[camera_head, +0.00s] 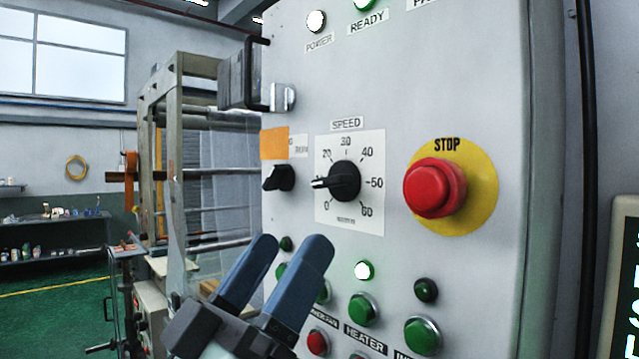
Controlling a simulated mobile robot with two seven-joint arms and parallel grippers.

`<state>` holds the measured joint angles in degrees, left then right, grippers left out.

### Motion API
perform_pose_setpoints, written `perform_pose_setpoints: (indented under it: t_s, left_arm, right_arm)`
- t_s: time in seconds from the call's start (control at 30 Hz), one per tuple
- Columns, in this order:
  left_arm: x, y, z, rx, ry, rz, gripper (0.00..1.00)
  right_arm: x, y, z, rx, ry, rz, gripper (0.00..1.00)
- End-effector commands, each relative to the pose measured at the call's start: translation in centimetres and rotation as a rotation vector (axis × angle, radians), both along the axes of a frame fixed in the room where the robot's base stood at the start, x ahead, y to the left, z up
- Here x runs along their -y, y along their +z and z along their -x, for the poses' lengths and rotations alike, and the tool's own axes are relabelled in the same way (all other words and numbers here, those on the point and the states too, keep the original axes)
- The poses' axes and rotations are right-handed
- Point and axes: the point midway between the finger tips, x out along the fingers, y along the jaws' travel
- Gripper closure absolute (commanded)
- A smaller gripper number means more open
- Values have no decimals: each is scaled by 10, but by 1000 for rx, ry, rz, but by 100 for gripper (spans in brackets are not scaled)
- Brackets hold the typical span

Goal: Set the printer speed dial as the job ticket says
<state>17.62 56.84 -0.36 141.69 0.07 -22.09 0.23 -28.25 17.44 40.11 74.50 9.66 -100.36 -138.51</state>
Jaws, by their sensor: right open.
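The speed dial (345,181) is a black knob on a white scale plate marked 0 to 60, under a SPEED label on the grey panel. Its white pointer mark faces left, between 0 and 20, close to where 10 would sit. My right gripper (291,243) has two blue fingers, open and empty, below and left of the dial and apart from it. The fingers cover part of the lower panel buttons. No readable job ticket shows. My left gripper is not in view.
A red STOP button (434,188) on a yellow disc sits right of the dial. A black selector switch (278,178) is left of it, under an orange tag (274,143). Green and red buttons, including a green one (363,310), lie below. A screen (622,275) shows at right.

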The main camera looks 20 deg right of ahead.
Motion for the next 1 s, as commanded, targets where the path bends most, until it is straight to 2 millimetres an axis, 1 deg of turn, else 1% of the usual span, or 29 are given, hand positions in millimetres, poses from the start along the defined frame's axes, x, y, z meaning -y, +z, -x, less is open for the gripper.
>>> perform_pose_setpoints:
  t_s: [0.03, 0.1, 0.3, 0.5, 0.8, 0.83, 0.87, 0.9, 0.97, 1.0]
  left_arm:
    - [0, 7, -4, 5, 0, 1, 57]
    - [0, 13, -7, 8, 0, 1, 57]
    - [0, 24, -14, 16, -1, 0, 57]
    - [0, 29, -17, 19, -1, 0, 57]
    - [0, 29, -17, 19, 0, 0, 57]
    - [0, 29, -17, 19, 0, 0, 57]
    - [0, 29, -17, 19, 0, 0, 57]
    - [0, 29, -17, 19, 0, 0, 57]
    - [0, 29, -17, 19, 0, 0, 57]
    - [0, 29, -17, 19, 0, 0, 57]
  right_arm:
    - [9, 12, -4, 3, -5, -4, 26]
    - [18, 22, -9, 3, -3, -3, 26]
    - [39, 45, -21, 3, -1, -2, 26]
    - [48, 55, -27, 3, 1, -1, 26]
    - [49, 55, -27, 2, 2, -1, 26]
    - [49, 55, -27, 2, 2, -1, 32]
    - [49, 55, -27, 2, 2, -1, 42]
    - [49, 55, -27, 1, 1, -1, 55]
    - [49, 55, -27, 1, 1, -1, 74]
    - [49, 55, -27, 1, 1, -1, 82]
